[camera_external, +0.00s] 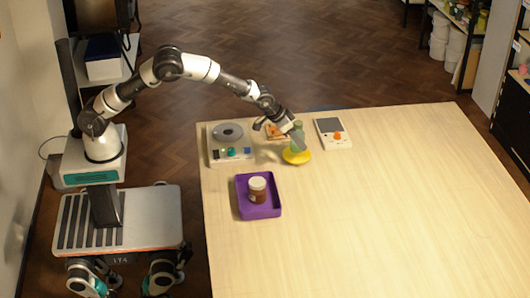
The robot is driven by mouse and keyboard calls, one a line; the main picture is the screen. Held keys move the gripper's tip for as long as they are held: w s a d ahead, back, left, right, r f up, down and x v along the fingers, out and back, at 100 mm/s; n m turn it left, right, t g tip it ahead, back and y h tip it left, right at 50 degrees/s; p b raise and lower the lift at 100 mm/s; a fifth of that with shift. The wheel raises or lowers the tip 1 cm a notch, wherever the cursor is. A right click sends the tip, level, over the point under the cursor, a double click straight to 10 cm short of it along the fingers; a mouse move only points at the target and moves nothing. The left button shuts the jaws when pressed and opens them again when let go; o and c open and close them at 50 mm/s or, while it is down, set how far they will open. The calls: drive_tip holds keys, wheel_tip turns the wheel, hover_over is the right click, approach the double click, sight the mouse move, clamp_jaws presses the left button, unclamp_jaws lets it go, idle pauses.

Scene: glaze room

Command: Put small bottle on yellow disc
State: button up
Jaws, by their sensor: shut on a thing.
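A small green bottle (299,130) stands at the yellow disc (296,157), near the back of the table. My gripper (298,138) is shut on the bottle and partly covers it. The bottle looks roughly upright over the disc. I cannot tell whether its base touches the disc or hangs just above it.
A purple tray (243,208) holding a brown jar (257,190) with a white lid stands in front of the disc. A device with a round dark plate (214,157) is at left. A flat grey-screened device (330,126) is at right. The table (400,210) is clear to the right and front.

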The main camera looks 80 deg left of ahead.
drive_tip(key=shift+f, duration=0.9)
drive_tip(key=o, duration=1.1)
drive_tip(key=shift+s+r, duration=0.1)
drive_tip(key=shift+r, duration=0.3)
drive_tip(key=v, duration=1.1)
drive_tip(key=shift+s+r, duration=0.15)
drive_tip(key=shift+s, duration=0.05)
